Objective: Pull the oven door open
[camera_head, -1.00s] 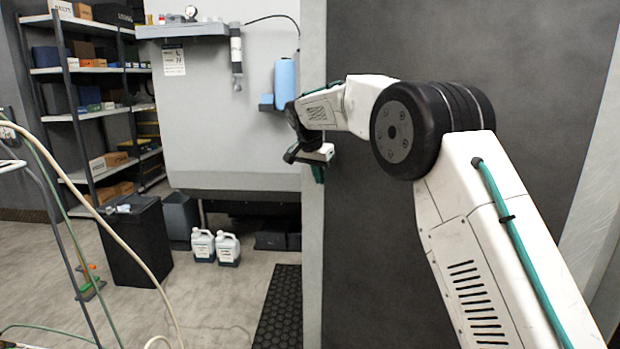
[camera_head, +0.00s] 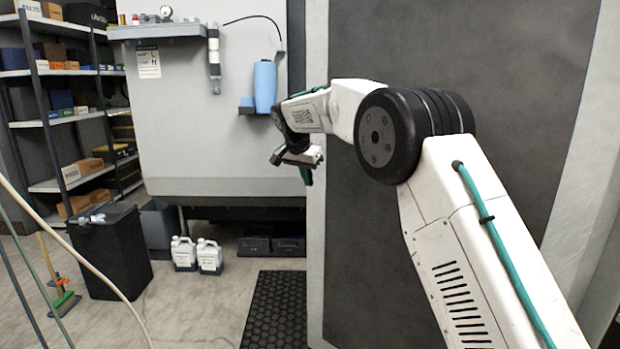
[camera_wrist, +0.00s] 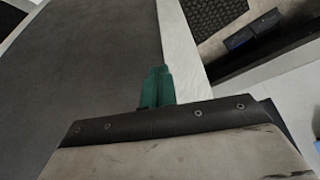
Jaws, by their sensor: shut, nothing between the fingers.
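A large dark grey panel with a pale frame (camera_head: 440,90), which I take to be the oven door, fills the right half of the head view. No handle shows on it, and I cannot tell how far it stands open. My gripper (camera_head: 306,174) is at the panel's pale left edge, its fingers pointing down and partly hidden by the wrist. In the wrist view its green fingers (camera_wrist: 156,88) are together and empty, over the pale edge strip (camera_wrist: 187,50) beside the dark panel face (camera_wrist: 90,60). I cannot tell whether they touch it.
A light grey booth wall (camera_head: 210,120) with a small shelf stands behind, left. A black mat (camera_head: 277,310), two white jugs (camera_head: 210,257) and a black bin (camera_head: 108,250) are on the floor. Hoses (camera_head: 80,250) cross the near left.

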